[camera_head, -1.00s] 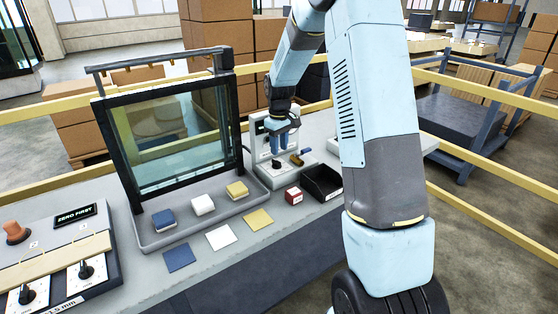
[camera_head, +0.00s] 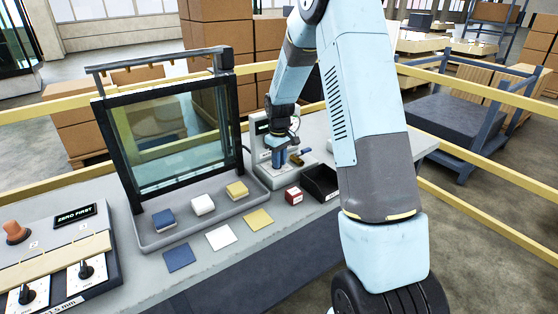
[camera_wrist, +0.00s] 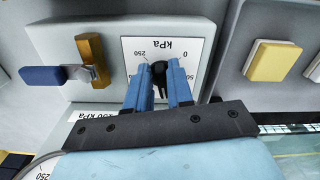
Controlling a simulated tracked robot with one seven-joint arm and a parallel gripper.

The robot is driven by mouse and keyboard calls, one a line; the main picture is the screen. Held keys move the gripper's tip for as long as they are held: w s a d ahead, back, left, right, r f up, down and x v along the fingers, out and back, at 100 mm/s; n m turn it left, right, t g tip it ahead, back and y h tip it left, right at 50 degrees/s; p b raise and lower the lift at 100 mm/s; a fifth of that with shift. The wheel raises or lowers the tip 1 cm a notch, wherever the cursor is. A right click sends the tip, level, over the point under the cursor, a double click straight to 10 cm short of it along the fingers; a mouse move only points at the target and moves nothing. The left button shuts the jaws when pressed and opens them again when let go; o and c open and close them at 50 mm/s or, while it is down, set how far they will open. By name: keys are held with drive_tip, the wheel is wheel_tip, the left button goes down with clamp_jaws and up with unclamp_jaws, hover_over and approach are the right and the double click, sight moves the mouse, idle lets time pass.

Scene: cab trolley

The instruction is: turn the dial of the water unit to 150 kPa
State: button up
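The water unit (camera_wrist: 214,40) is a pale box with a white dial face marked kPa, upside down in the wrist view. The figures 0, 50 and 250 show; the rest of the scale is hidden by my fingers. The black dial knob (camera_wrist: 160,74) is at the middle of this face. My gripper (camera_wrist: 159,66) has its two blue fingertips on either side of the knob. Whether they press on it cannot be told, and the knob's pointing is unclear. In the head view my gripper (camera_head: 280,163) is down at the front of the water unit (camera_head: 260,128).
A brass valve with a blue lever (camera_wrist: 42,76) sits beside the dial face. A yellow block (camera_wrist: 270,60) lies on the tray on the other side.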

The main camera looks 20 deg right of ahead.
clamp_jaws()
drive_tip(key=m, duration=0.4)
drive_tip(key=shift+s+a, duration=0.1)
drive_tip(key=shift+a, duration=0.15)
drive_tip(key=shift+a+m, duration=0.15)
drive_tip(key=shift+m, duration=1.45)
drive_tip(key=shift+o, duration=1.8)
unclamp_jaws()
